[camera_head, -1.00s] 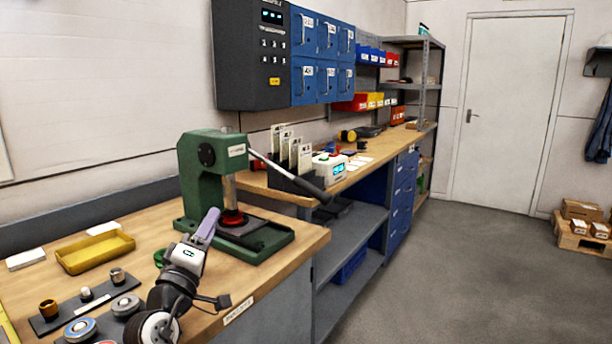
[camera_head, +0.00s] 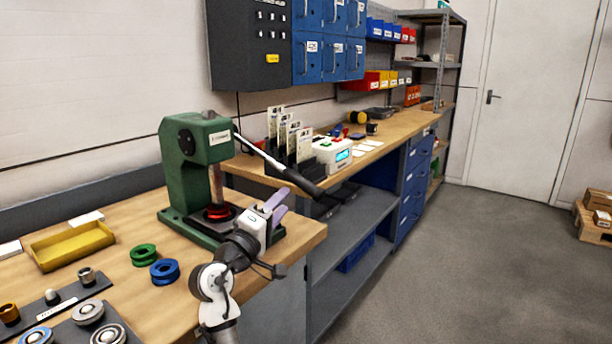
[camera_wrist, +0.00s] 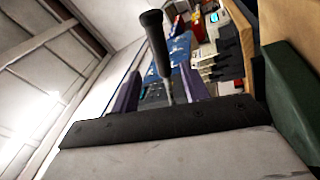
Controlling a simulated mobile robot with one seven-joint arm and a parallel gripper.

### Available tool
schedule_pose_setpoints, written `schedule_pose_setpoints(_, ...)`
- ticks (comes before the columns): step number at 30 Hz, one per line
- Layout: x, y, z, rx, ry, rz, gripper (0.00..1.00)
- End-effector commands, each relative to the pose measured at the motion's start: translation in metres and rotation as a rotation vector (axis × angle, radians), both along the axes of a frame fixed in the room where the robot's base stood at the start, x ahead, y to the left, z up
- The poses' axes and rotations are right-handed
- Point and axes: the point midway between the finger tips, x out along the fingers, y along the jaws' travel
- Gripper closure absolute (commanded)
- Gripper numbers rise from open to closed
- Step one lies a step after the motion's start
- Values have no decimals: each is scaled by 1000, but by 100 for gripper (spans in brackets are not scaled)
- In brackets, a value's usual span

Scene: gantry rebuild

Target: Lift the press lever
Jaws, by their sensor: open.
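The green press (camera_head: 186,178) stands on the near wooden bench. Its lever slopes down to the right and ends in a black handle (camera_head: 304,184). My gripper (camera_head: 284,203) is open, with purple fingers, in front of the press base and just below and left of the handle in the head view. In the wrist view the black handle (camera_wrist: 154,42) shows between the two spread fingers (camera_wrist: 162,90), beyond the palm. No contact with the lever is visible. A red ring (camera_head: 219,213) sits under the press ram.
A green ring (camera_head: 143,255), a blue ring (camera_head: 165,271) and a yellow tray (camera_head: 72,246) lie left of my arm. Behind the lever are a card rack (camera_head: 290,150) and a white device with a display (camera_head: 333,154). Open floor lies to the right.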

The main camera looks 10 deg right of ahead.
Motion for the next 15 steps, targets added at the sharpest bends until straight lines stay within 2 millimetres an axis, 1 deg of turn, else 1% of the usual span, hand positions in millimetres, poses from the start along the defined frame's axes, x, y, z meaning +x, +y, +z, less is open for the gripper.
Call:
schedule_pose_setpoints(1,8,-8,7,-1,1,-4,55)
schedule_pose_setpoints(9,49,-44,24,0,0,-2,55)
schedule_pose_setpoints(15,69,-61,31,0,0,0,55)
